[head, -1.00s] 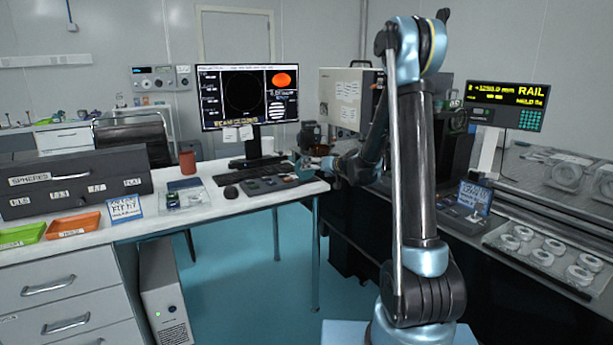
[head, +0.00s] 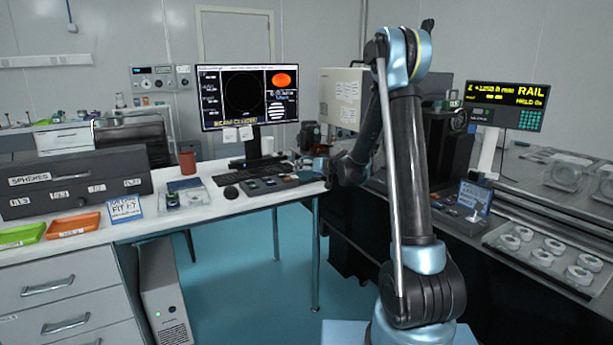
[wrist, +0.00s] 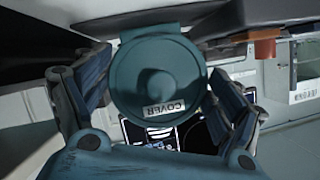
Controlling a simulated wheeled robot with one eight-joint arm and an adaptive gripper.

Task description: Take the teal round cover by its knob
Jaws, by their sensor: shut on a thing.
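The teal round cover (wrist: 134,58) fills the middle of the wrist view, its face with a central knob and a white "COVER" label turned toward the camera. My gripper (wrist: 160,75) has a finger on each side of it and is shut on the cover. The fingers show beside the rim; their exact contact is hard to tell. In the head view my gripper is small, partly behind my own arm links near the right end of the white desk (head: 150,228), and the cover cannot be made out clearly there.
A monitor (head: 248,97), keyboard (head: 240,175) and control box (head: 268,184) stand on the desk, left of my gripper. A dark optical table with a rail display (head: 506,106) and several round parts (head: 540,257) lies to the right. The teal floor between is clear.

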